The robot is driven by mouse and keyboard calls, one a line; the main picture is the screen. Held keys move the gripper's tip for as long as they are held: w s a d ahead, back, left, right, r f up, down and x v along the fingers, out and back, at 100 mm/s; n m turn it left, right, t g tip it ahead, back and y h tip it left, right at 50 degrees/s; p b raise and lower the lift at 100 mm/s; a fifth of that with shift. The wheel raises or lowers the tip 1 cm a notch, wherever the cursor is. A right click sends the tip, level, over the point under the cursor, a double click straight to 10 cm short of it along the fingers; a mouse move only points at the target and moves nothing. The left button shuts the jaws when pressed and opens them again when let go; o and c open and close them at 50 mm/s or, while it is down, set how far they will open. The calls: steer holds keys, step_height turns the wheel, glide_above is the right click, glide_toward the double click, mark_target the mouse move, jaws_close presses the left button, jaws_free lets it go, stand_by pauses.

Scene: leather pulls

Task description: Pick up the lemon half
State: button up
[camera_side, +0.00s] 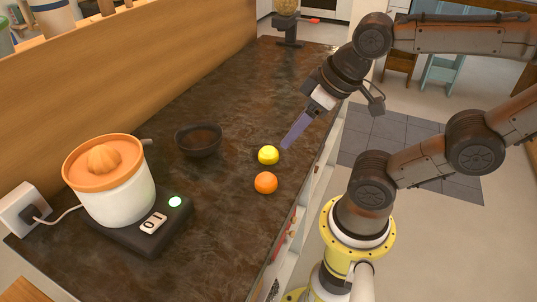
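The lemon half (268,155) is a small yellow piece on the dark stone counter, right of the dark bowl. An orange half (266,182) lies just in front of it. My gripper (286,147) comes down from the upper right with long purple-tinted fingers. Its tips end just right of the lemon half, and a small gap seems to separate them. From this side the fingers overlap, so I cannot tell whether they are apart or closed. Nothing shows between them.
A dark bowl (198,140) sits left of the lemon half. The counter's right edge runs close by; bare counter (240,85) lies behind.

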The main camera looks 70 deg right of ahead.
steer(key=o, duration=0.6)
